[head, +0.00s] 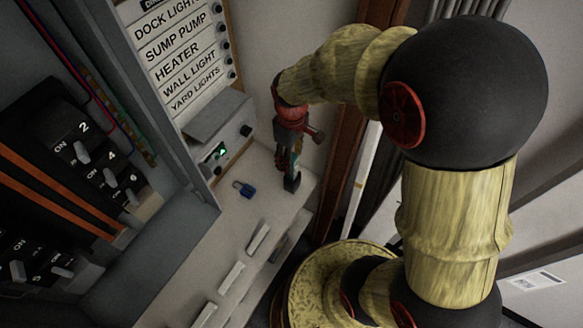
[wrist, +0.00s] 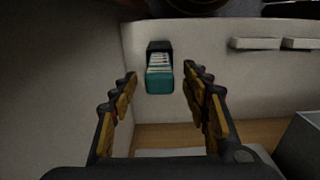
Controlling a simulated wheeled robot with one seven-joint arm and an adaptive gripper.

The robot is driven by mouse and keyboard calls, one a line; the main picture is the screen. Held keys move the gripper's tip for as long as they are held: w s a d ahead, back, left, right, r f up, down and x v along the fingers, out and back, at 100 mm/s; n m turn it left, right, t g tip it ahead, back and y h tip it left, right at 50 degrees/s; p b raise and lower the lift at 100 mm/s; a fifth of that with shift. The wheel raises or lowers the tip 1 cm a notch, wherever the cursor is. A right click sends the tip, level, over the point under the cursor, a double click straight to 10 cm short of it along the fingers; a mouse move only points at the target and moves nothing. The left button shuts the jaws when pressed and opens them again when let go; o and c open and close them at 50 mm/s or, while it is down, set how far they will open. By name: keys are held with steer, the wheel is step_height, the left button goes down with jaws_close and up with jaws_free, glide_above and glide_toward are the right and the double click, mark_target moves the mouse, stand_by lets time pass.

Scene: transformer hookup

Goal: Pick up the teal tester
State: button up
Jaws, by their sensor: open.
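The teal tester (wrist: 160,80) shows in the wrist view, a small block with a black end and a pale, striped face. It is against the pale cabinet top, between and just beyond the fingertips of my gripper (wrist: 160,92). The fingers are spread, with a gap on each side of it. In the head view my gripper (head: 287,160) points down at the cabinet top, and the tester's dark end (head: 291,184) shows below it. The fingers hide part of the tester there. I cannot tell how far the fingertips are above the surface.
A blue padlock (head: 244,189) lies on the pale cabinet (head: 262,215), left of my gripper. Behind it stands a grey box (head: 221,132) with a green display. A labelled switch panel (head: 180,55) is above. Breakers (head: 90,160) fill the left. A brown post (head: 345,150) stands right.

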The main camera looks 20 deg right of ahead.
step_height(320, 180, down, 4)
steer(key=shift+s+d+f+b, duration=0.1)
steer(key=shift+f+b, duration=0.05)
steer(key=shift+b, duration=0.55)
steer(key=shift+c, duration=1.2)
jaws_close()
